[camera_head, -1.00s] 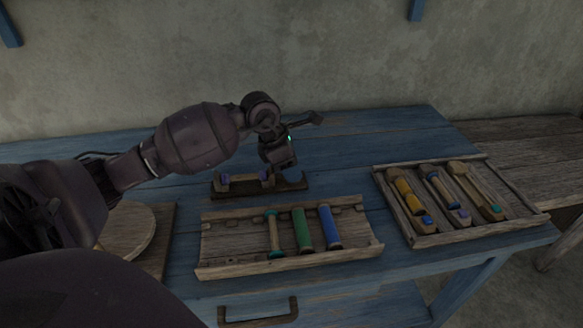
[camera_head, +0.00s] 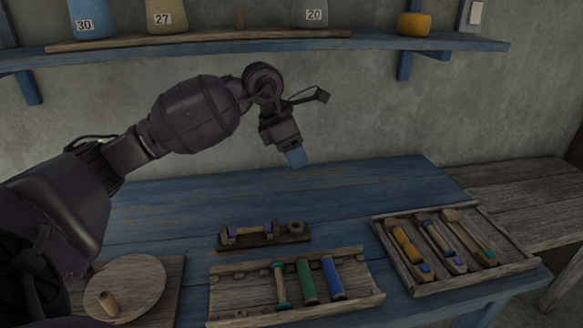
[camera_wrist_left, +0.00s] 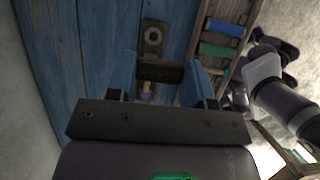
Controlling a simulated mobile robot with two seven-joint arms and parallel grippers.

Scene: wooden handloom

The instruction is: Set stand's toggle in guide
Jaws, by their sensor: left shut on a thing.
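My left gripper (camera_head: 296,157) is raised above the back of the blue table, pointing down. In the left wrist view its two blue fingers (camera_wrist_left: 164,82) are shut on a dark brown block, which I take to be the toggle (camera_wrist_left: 160,73). In the head view the toggle is hidden at the fingertips. The small dark wooden stand (camera_head: 265,240) lies on the table below, apart from the gripper. It carries a bobbin with violet ends and a round knob with a dark hole (camera_head: 295,226). I cannot tell which part is the guide.
A wooden tray (camera_head: 230,292) with green and blue bobbins is in front of the stand. Another tray (camera_head: 381,232) with shuttles is at the right. A round wooden disc with a peg (camera_head: 140,284) is at the left. A blue shelf (camera_head: 370,41) crosses the wall above.

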